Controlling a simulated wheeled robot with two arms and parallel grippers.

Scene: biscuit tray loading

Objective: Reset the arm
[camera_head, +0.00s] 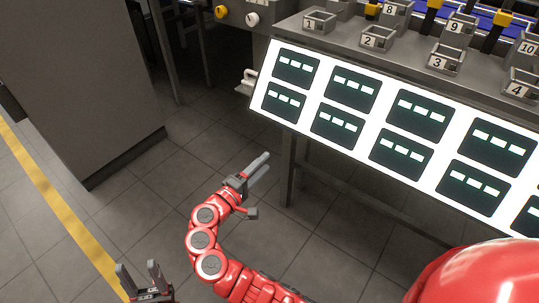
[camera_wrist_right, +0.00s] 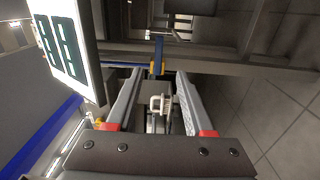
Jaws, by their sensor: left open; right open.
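My right gripper (camera_head: 262,164) is at the end of the red arm in the head view, above the tiled floor and in front of the sloped panel. It is open and holds nothing. In the right wrist view its two grey fingers (camera_wrist_right: 158,76) stand apart, with a small white handle-like part (camera_wrist_right: 160,104) visible beyond the gap. My left gripper (camera_head: 138,268) is at the bottom left of the head view, its fingers pointing up and apart. It is open and empty, over the floor near the yellow line.
A white sloped panel (camera_head: 325,115) with several dark display tiles runs along the bench front. Numbered metal bins (camera_head: 318,22) stand on the bench above it. A grey cabinet (camera_head: 90,80) is at the left. The tiled floor (camera_head: 130,205) between is clear.

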